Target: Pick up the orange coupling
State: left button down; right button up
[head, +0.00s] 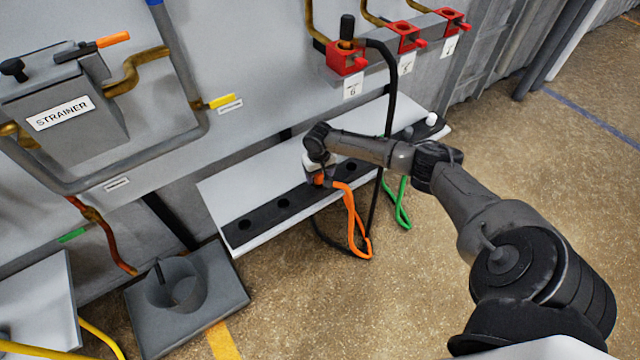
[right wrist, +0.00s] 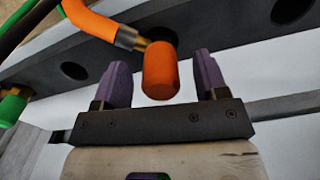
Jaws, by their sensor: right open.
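The orange coupling (right wrist: 161,72) is a short orange cylinder with a metal neck, joined to an orange hose (right wrist: 95,22). In the right wrist view it shows between the two purple fingers of my right gripper (right wrist: 162,78), with a gap on each side. The gripper is open and holds nothing. In the head view the right gripper (head: 316,166) is over the shelf's dark strip, and the coupling (head: 318,180) shows small and partly hidden beneath it. The orange hose (head: 355,222) hangs over the shelf's front edge. My left gripper is not in view.
The dark strip (head: 262,214) with round holes runs along the white shelf (head: 222,190). A green coupling (right wrist: 12,108) is at the left of the wrist view, and a green hose (head: 397,212) hangs nearby. A black hose (head: 389,110) drops from a red valve block (head: 345,60).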

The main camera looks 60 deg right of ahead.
jog(key=shift+r, duration=0.1)
jog(key=shift+c, duration=0.3)
jog(key=c, duration=1.1)
